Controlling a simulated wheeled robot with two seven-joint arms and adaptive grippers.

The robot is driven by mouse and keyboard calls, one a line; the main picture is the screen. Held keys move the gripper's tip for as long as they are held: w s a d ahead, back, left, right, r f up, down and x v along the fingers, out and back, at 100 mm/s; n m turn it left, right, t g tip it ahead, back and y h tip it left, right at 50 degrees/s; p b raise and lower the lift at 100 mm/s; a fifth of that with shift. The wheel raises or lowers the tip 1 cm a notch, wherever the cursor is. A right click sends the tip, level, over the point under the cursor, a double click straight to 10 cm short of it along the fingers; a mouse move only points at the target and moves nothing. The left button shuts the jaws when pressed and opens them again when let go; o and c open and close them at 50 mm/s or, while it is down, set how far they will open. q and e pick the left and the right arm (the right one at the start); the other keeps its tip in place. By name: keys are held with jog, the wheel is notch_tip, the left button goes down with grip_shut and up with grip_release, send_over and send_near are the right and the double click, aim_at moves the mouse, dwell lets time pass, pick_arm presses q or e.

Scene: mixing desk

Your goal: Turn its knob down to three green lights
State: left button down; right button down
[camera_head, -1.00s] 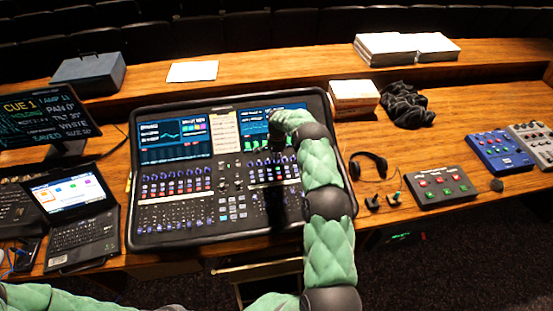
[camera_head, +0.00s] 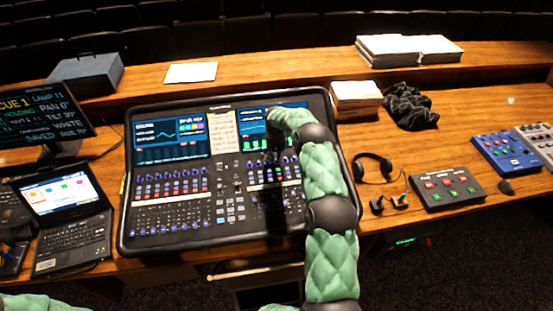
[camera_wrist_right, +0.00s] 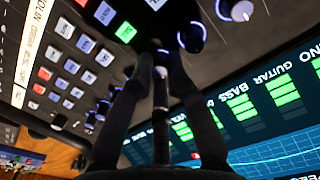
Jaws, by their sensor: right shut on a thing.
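The mixing console (camera_head: 128,215) stands on the wooden desk, with several rows of knobs and buttons. My right gripper (camera_head: 272,145) reaches down over its upper right part, just below the right screen (camera_head: 250,122). In the right wrist view the dark fingers of my right gripper (camera_wrist_right: 160,62) are shut on a small knob, which they mostly hide. Green light columns show on the screen: one is labelled BASS (camera_wrist_right: 241,106), another GUITAR (camera_wrist_right: 284,91). A further green column (camera_wrist_right: 182,127) is partly covered by a finger. My left gripper is out of view.
A laptop (camera_head: 70,215) and a cue monitor (camera_head: 40,118) stand left of the console. Headphones (camera_head: 372,165), a button box (camera_head: 446,186) and a blue mixer (camera_head: 506,153) lie to the right. A paper box (camera_head: 356,98) and black cloth (camera_head: 408,105) are behind.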

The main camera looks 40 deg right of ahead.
jog(key=c, duration=1.5)
grip_release()
notch_tip(320, 180, up, 12)
jog(key=shift+a, duration=0.2)
